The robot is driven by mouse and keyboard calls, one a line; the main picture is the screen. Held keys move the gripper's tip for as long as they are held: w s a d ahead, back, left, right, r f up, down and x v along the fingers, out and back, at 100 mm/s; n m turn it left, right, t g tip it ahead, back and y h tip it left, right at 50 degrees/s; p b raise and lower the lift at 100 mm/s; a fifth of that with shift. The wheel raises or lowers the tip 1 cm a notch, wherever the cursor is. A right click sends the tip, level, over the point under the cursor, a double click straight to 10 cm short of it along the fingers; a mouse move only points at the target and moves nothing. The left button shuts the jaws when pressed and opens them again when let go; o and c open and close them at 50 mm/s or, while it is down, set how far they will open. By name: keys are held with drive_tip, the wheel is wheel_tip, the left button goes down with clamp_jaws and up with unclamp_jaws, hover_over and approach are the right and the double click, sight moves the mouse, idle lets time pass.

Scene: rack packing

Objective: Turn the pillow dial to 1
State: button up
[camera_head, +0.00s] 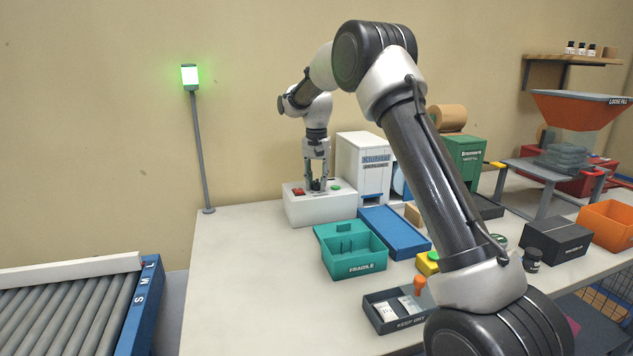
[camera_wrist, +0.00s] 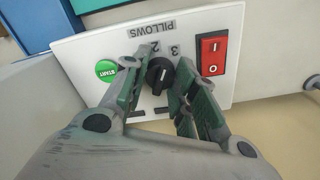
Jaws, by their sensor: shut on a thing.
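The pillow dial (camera_wrist: 158,75) is a black round knob on a white control panel (camera_wrist: 85,48) marked "PILLOWS", with the numbers 2 and 3 visible beside it in the wrist view. My gripper (camera_wrist: 154,82) has its green-padded fingers on either side of the knob and is shut on it. The number 1 is not visible and may be hidden by a finger. In the head view, my gripper (camera_head: 316,186) points down onto the white control box (camera_head: 318,208), where the dial itself is too small to read clearly.
A green START button (camera_wrist: 106,70) and a red rocker switch (camera_wrist: 212,54) flank the dial closely. A white machine (camera_head: 362,168) stands behind the box to the right. A teal FRAGILE crate (camera_head: 358,267) and a blue tray (camera_head: 394,232) lie in front. The table's left part is clear.

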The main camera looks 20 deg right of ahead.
drive_tip(key=n, duration=1.1)
drive_tip(key=shift+n, duration=1.8)
drive_tip(key=shift+r, duration=0.1)
drive_tip(key=o, duration=0.8)
wheel_tip(320, 180, up, 12)
